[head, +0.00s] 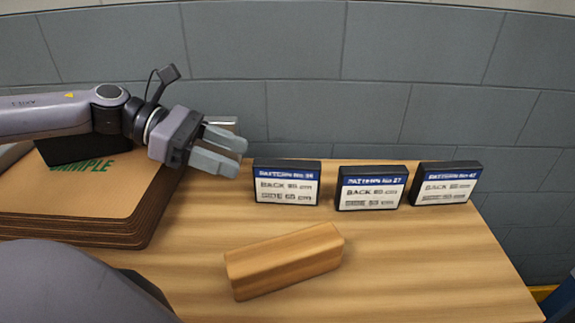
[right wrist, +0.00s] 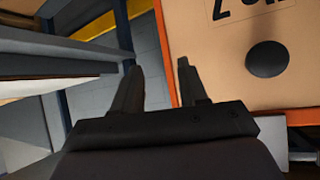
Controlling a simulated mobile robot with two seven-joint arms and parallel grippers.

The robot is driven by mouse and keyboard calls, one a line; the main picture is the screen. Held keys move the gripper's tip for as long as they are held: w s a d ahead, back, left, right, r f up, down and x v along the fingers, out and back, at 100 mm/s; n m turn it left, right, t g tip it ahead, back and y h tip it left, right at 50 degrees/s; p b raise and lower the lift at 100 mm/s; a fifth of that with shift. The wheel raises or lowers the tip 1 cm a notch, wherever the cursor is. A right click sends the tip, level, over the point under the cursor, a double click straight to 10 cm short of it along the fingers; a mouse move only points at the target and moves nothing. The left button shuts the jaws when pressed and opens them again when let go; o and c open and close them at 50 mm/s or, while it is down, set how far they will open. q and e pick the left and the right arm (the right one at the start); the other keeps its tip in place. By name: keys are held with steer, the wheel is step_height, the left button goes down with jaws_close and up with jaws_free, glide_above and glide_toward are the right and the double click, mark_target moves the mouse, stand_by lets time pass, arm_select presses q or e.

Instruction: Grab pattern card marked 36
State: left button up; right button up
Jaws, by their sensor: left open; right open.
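Three black-edged pattern cards with blue header bands stand in a row along the back of the wooden table. The left card (head: 286,184) has a small blurred header number that looks like 36. The middle card (head: 371,189) seems to read 27, and the right card (head: 446,184) seems to read 47. My left gripper (head: 236,158) is open and empty, just left of and slightly above the left card, apart from it. My right gripper (right wrist: 160,68) is open and empty in the right wrist view, away from the cards; it does not show in the head view.
A wooden block (head: 284,262) lies in front of the cards. A stack of brown sheets marked SAMPLE (head: 70,222) is at the left, under my left arm. A grey block wall (head: 300,60) stands behind the table. An orange-edged panel (right wrist: 225,60) is beside my right gripper.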

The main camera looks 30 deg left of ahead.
mark_target(268, 162)
arm_select(q)
steer(key=shift+w+a, duration=0.1)
steer(key=shift+w, duration=0.25)
steer(key=shift+p+x, duration=0.8)
steer(key=shift+x, duration=0.5)
steer(key=p+x, duration=0.1)
steer(key=x, duration=0.2)
steer(key=shift+r+p, duration=0.2)
steer(key=shift+p, duration=0.1)
steer(key=shift+d+f, duration=0.2)
steer(key=shift+d, duration=0.15)
steer(key=shift+w+d+f, duration=0.2)
steer(key=shift+d, duration=0.05)
jaws_close()
arm_select(e)
steer(key=shift+d+r, duration=0.2)
steer(key=shift+r, duration=0.85)
